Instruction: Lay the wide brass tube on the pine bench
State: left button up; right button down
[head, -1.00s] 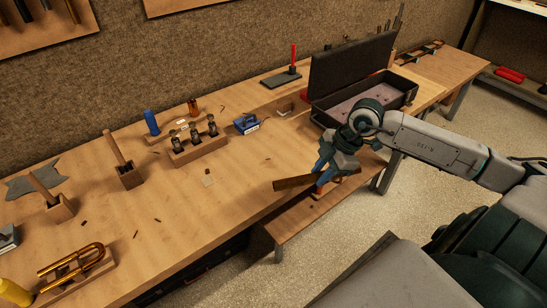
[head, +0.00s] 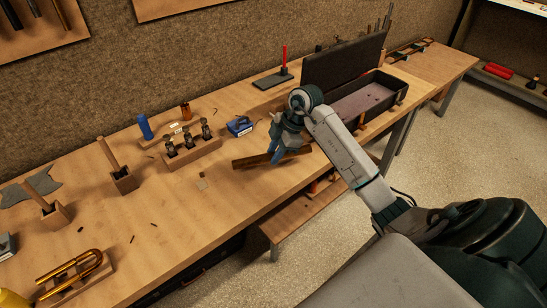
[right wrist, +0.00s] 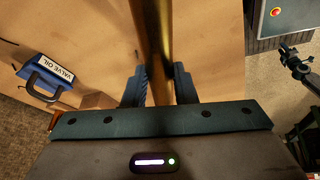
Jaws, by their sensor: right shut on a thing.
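The wide brass tube (head: 250,162) is in my right gripper (head: 278,150), over the front part of the pine bench (head: 200,225) in the head view. It lies roughly level, with its left end over the bench top. A dark band lies close beneath it, and I cannot tell whether the tube touches the wood. In the right wrist view the tube (right wrist: 152,40) runs between the two fingers of my right gripper (right wrist: 159,88), which are shut on it. My left gripper is not in view.
A blue valve oil container (head: 240,126) stands behind the tube. A block with several valves (head: 192,148) is to its left. An open black case (head: 365,100) sits to the right. A lower wooden bench (head: 288,228) stands in front. The bench front-left of the tube is mostly clear.

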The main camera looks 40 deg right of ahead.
jog(key=shift+w+a, duration=0.1)
jog(key=shift+w, duration=0.2)
notch_tip(320, 180, down, 3)
jog(key=shift+r+p, duration=0.1)
jog(key=shift+p, duration=0.4)
jog(key=shift+f, duration=0.35)
jog(key=shift+f, duration=0.1)
